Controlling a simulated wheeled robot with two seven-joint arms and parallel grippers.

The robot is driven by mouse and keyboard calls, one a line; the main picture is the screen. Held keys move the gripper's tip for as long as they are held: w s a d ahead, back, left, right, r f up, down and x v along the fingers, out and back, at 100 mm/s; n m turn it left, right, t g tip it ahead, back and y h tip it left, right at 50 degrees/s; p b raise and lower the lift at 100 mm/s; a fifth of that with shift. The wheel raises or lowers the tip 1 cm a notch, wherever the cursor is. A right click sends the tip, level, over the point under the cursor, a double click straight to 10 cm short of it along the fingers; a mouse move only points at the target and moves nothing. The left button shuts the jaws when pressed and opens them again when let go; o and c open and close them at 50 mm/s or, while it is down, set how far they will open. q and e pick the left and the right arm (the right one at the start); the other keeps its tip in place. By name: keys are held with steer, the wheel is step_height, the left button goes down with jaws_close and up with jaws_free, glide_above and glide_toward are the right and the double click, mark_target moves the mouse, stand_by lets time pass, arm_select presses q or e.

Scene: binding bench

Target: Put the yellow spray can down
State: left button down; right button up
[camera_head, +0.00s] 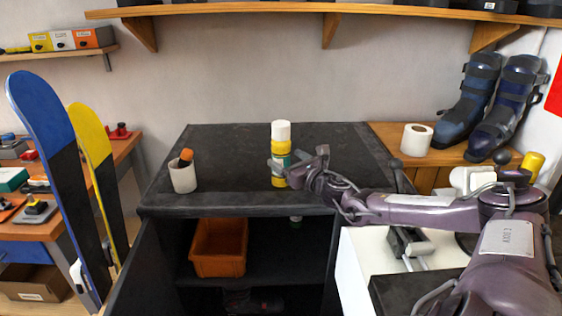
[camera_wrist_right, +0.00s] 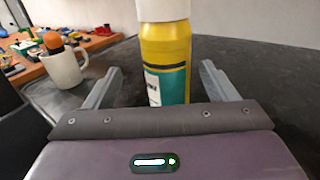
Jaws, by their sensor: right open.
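The yellow spray can (camera_head: 280,149), with a white cap and a green label band, stands upright on the black bench top (camera_head: 225,148). My right gripper (camera_head: 284,165) reaches it from the right. In the right wrist view the can (camera_wrist_right: 165,60) stands between the two fingers of the gripper (camera_wrist_right: 163,85). The fingers are spread, with a visible gap on each side of the can. My left gripper is not in view.
A white mug (camera_head: 183,178) with an orange-tipped thing in it stands left of the can. An orange bin (camera_head: 218,247) sits on the shelf below. The bench top behind the can is clear.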

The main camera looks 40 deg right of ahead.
mark_target(287, 156)
steer(key=w, duration=0.2)
steer(key=w+d, duration=0.1)
steer(key=w, duration=0.1)
steer(key=shift+d+r+p, duration=0.15)
steer(key=shift+p, duration=0.2)
steer(key=shift+w, duration=0.45)
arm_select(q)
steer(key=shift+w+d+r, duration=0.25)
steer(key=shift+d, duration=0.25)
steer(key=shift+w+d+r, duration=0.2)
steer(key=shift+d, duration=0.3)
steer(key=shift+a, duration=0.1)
arm_select(e)
steer(key=c, duration=0.5)
jaws_close()
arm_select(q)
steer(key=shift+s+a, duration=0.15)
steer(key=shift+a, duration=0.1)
